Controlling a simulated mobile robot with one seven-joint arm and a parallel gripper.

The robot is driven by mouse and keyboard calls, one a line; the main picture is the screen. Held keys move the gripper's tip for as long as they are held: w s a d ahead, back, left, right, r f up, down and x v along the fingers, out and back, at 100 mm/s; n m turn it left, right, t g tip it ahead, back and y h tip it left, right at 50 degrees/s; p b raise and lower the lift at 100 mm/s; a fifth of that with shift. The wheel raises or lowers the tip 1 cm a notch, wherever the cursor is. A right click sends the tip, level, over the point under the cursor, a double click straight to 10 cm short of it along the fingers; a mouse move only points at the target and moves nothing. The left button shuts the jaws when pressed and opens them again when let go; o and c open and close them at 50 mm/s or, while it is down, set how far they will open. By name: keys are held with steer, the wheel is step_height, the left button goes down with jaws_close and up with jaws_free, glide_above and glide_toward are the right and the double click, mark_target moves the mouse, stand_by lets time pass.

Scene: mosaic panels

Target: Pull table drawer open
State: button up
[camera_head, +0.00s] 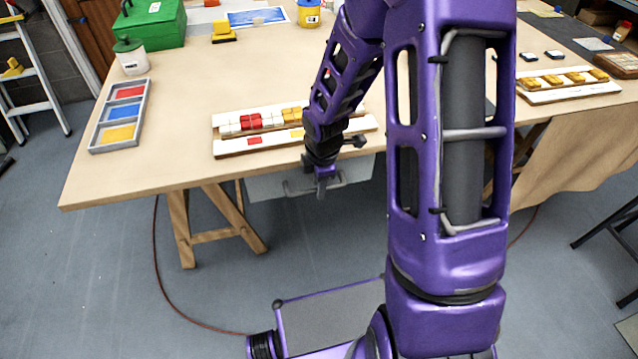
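The table drawer (268,186) is a light grey front under the near edge of the wooden table (120,182). A grey bar handle (296,188) stands out from the drawer front. My gripper (321,193) points down at the handle, near its middle, and overlaps it in the picture. The fingertips are small and partly hidden, so I cannot tell whether they are open or closed around the bar. The drawer front seems close under the table edge.
A mosaic panel with white, red and yellow tiles (240,124) lies above the drawer. A tray of coloured tiles (122,114) lies at the left, near a white jar (132,60) and a green box (150,25). A trestle leg (180,228) stands left of the drawer. Floor in front is mostly clear.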

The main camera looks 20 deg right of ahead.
jaws_close()
stand_by(1.2)
